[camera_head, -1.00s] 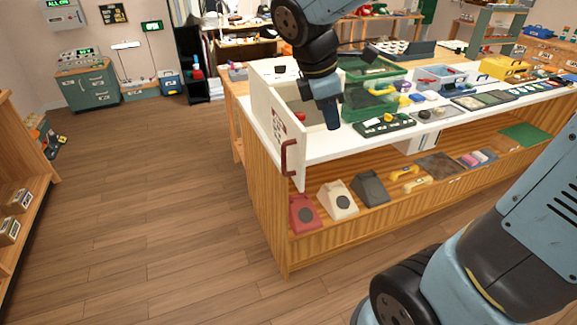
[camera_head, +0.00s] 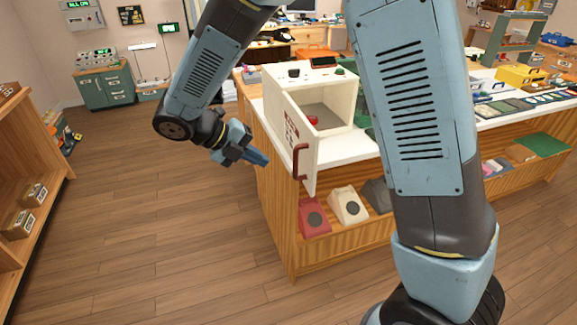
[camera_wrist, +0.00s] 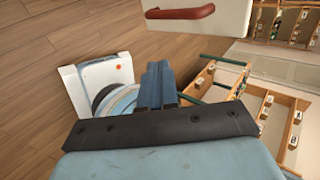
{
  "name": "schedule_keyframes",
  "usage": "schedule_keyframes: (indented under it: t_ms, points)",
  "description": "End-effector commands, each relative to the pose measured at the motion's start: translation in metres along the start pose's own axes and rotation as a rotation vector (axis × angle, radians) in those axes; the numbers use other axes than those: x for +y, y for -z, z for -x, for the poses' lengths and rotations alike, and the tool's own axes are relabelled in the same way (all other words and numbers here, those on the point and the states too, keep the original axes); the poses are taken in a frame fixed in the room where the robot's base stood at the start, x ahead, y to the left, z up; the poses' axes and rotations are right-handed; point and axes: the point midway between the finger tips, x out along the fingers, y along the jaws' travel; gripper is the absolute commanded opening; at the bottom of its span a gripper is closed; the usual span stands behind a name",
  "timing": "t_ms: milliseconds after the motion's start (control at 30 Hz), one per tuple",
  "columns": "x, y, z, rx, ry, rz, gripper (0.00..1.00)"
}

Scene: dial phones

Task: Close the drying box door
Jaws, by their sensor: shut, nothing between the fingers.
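The drying box (camera_head: 340,88) is a cream box on the left end of the white counter, its front open. Its door (camera_head: 296,140) stands open, swung out toward the front, with a dark red handle (camera_head: 300,161) on its outer face. A red object (camera_head: 312,120) shows inside the box. My gripper (camera_head: 262,160) is shut and empty, to the left of the door and apart from it. In the wrist view the handle (camera_wrist: 180,13) and part of the door (camera_wrist: 232,14) show at the top, beyond the shut fingers (camera_wrist: 158,82).
The counter (camera_head: 350,148) has a wooden shelf below, holding a red phone (camera_head: 314,217) and a cream phone (camera_head: 349,205). My arm hides the counter's middle. A wooden shelf unit (camera_head: 40,190) stands at the far left. The floor between is clear.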

Motion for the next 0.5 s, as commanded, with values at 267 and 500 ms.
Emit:
schedule_keyframes:
  t_ms: [267,500]
  points:
    - [-0.001,0.001,-0.037,0.004,0.003,0.001,0.0]
    - [-0.001,0.001,-0.08,0.005,0.001,-0.002,0.0]
